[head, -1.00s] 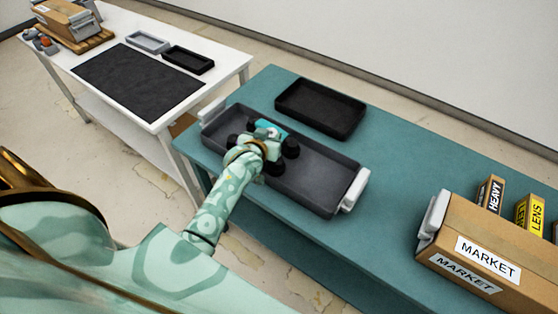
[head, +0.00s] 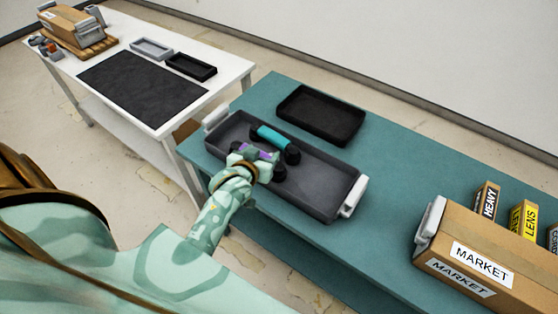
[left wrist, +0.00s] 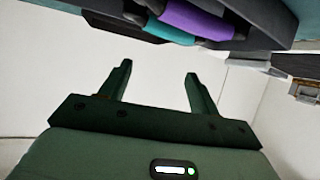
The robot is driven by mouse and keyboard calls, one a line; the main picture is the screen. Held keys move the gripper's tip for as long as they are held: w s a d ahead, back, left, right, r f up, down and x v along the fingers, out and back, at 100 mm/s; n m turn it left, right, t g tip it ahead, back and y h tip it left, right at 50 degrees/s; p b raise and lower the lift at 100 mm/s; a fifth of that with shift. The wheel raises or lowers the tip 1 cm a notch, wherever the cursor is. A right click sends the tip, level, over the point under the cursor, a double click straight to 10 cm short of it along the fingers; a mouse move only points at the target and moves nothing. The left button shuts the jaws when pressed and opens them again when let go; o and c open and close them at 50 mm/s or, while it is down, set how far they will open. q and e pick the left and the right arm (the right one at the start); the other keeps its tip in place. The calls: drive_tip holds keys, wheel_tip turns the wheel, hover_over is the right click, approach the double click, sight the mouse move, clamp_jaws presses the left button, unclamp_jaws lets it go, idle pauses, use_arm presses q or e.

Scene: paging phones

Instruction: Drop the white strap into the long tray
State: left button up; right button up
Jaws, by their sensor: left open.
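The long tray (head: 318,188) is dark grey with white end handles and lies on the teal table. In it are a teal bar with dark round ends (head: 272,136) and a purple piece (head: 273,156), partly hidden by my gripper. My left gripper (head: 252,158) is over the tray's near side, beside the purple piece. The left wrist view shows its two fingers (left wrist: 155,68) apart with nothing between them. The purple piece (left wrist: 195,22) and a teal piece (left wrist: 158,28) show beyond the fingertips. I cannot make out a white strap. My right gripper is not in view.
A shallow black tray (head: 320,114) lies behind the long tray. A cardboard MARKET box (head: 500,245) and several small boxes stand at the right. A white table (head: 222,68) at the left holds a dark mat, two small trays and a box.

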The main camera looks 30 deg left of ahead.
use_arm(q)
drive_tip(key=p+v, duration=0.1)
drive_tip(key=v, duration=0.7)
drive_tip(key=shift+f, duration=0.1)
drive_tip(key=s+d+f+m+g+h+b, duration=0.1)
drive_tip(key=s+d+f+g, duration=0.3)
drive_tip(key=f, duration=0.6)
drive_tip(key=s+d+f+m+h, duration=0.1)
drive_tip(key=s+f, duration=0.4)
drive_tip(key=f, duration=0.4)
drive_tip(key=s+d+f+m+g+h+b, duration=0.1)
drive_tip(key=s+d+f+m+g, duration=0.3)
drive_tip(key=f, duration=0.6)
drive_tip(key=s+a+f+g+b, duration=0.1)
drive_tip(key=s+a+f, duration=0.1)
drive_tip(key=s+f, duration=0.5)
drive_tip(key=s+a+f+g+b, duration=0.1)
drive_tip(key=s+f, duration=0.6)
drive_tip(key=s, duration=0.9)
drive_tip(key=shift+s+a+g+b, duration=0.3)
drive_tip(key=shift+s+a+g, duration=0.1)
drive_tip(key=shift+a+g, duration=0.35)
